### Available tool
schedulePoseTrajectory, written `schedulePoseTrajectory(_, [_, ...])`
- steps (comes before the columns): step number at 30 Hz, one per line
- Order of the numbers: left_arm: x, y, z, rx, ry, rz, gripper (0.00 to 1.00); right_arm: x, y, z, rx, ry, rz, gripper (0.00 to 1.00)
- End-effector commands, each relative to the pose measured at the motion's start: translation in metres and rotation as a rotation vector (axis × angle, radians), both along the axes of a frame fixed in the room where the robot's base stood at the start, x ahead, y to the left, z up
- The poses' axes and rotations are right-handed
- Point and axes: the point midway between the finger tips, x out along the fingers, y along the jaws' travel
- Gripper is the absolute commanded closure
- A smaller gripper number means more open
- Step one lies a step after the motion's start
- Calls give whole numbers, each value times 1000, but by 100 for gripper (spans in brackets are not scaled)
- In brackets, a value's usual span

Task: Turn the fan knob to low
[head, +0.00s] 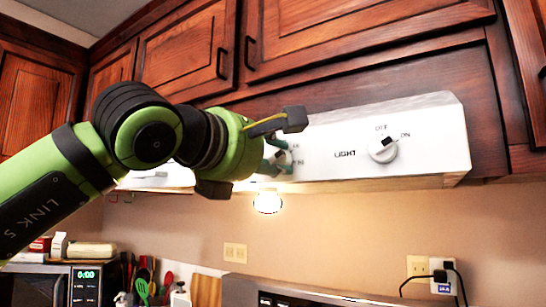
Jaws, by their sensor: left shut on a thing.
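The white range hood (330,165) hangs under the dark wood cabinets. The fan knob (284,158) is at the left part of its front panel, mostly hidden by my left gripper. My left gripper (277,155) comes in from the left, and its teal fingers are shut on the fan knob. Part of the printed marks beside the knob shows, but its setting cannot be read. My right gripper is not in view.
The light knob (383,149), with OFF and ON marks, is to the right on the same panel. A lit bulb (268,202) glows under the hood. Cabinet handles (222,64) stick out above my arm. A microwave (85,287) and utensils stand at lower left.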

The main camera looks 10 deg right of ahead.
Motion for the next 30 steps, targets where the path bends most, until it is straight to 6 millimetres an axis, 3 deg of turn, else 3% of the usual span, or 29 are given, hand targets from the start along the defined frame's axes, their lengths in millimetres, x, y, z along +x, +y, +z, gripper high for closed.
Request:
schedulePoseTrajectory(1, [3,-2,-10,15,19,3,100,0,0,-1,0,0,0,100])
schedulePoseTrajectory(3, [3,-2,-10,15,19,3,100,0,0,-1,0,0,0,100])
schedulePoseTrajectory(4, [3,-2,-10,15,19,3,64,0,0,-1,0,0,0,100])
schedulePoseTrajectory(6, [3,-2,-10,14,20,4,44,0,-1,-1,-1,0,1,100])
schedulePoseTrajectory(19, [-4,6,-3,7,8,3,44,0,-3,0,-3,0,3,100])
schedulePoseTrajectory(30, [-53,59,-4,7,10,5,44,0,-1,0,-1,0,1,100])
